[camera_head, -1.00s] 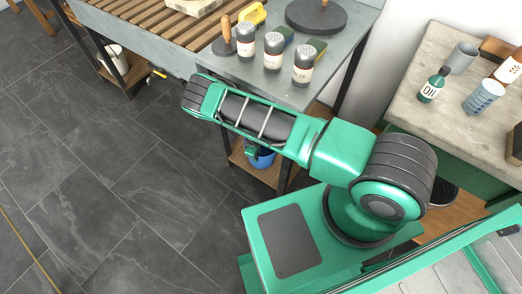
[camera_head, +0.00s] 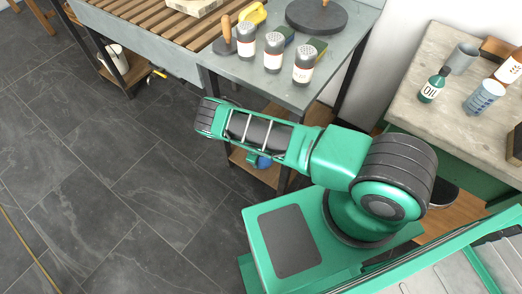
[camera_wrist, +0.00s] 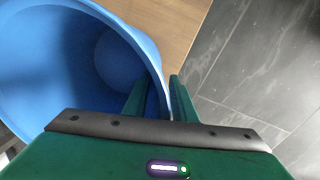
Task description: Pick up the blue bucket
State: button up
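The blue bucket (camera_wrist: 60,65) fills the left of the wrist view, seen into its hollow inside. In the head view only a small blue part of it (camera_head: 264,163) shows below my arm, on the low wooden shelf under the metal table. My gripper (camera_wrist: 159,80) is at the bucket's rim, with one green finger inside the bucket and the other just outside its wall. The fingers stand apart, with the rim between them, and blue shows between the inner finger and the rim. In the head view my arm hides most of the bucket.
The metal table (camera_head: 290,92) above the shelf carries several shakers and a dark round slab (camera_head: 318,18). A table leg stands close to the bucket. At right a worktop (camera_head: 440,125) holds an oil bottle (camera_head: 433,86) and cups.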

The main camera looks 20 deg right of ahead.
grip_shut()
jog(key=shift+r, duration=0.1)
